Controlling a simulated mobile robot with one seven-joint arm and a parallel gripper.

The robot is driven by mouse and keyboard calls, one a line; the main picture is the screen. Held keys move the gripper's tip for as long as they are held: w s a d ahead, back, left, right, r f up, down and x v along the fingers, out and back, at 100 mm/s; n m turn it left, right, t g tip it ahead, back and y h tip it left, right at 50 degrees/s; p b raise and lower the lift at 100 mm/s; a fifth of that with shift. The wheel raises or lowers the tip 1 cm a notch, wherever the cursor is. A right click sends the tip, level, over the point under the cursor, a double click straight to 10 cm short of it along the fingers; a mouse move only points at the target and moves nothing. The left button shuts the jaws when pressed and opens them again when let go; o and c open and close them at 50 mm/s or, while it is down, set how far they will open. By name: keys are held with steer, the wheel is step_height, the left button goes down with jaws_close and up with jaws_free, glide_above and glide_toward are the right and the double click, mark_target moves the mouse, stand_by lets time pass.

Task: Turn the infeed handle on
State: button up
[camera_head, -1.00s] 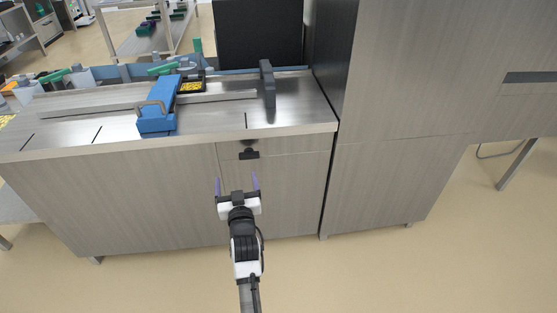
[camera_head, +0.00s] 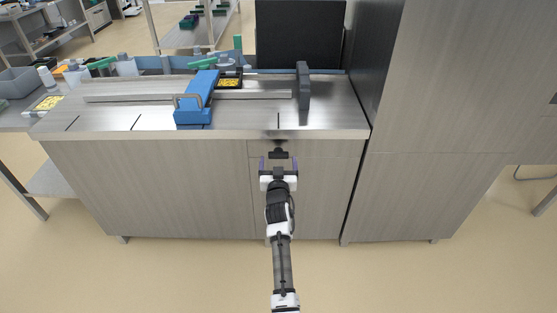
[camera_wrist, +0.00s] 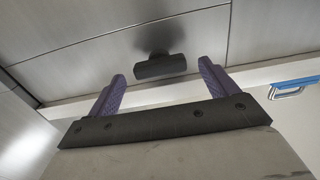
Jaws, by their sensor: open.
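The infeed handle appears to be the small black knob with a short crossbar (camera_head: 278,154) on the cabinet front, just below the worktop edge. Its crossbar lies roughly level. In the wrist view the handle (camera_wrist: 160,67) shows just beyond the gap between the two purple fingers. My gripper (camera_head: 278,160) is open and empty, directly in front of and slightly below the handle. The fingers also show in the wrist view (camera_wrist: 162,74), one on each side of the bar. I see no clear contact.
Above is the metal worktop (camera_head: 245,120) with a blue block with a metal grip (camera_head: 196,98), a grey upright plate (camera_head: 303,92) and a food tray (camera_head: 229,83). A tall cabinet (camera_head: 450,90) stands at right. The floor in front is clear.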

steer(key=shift+w, duration=1)
steer(key=c, duration=1)
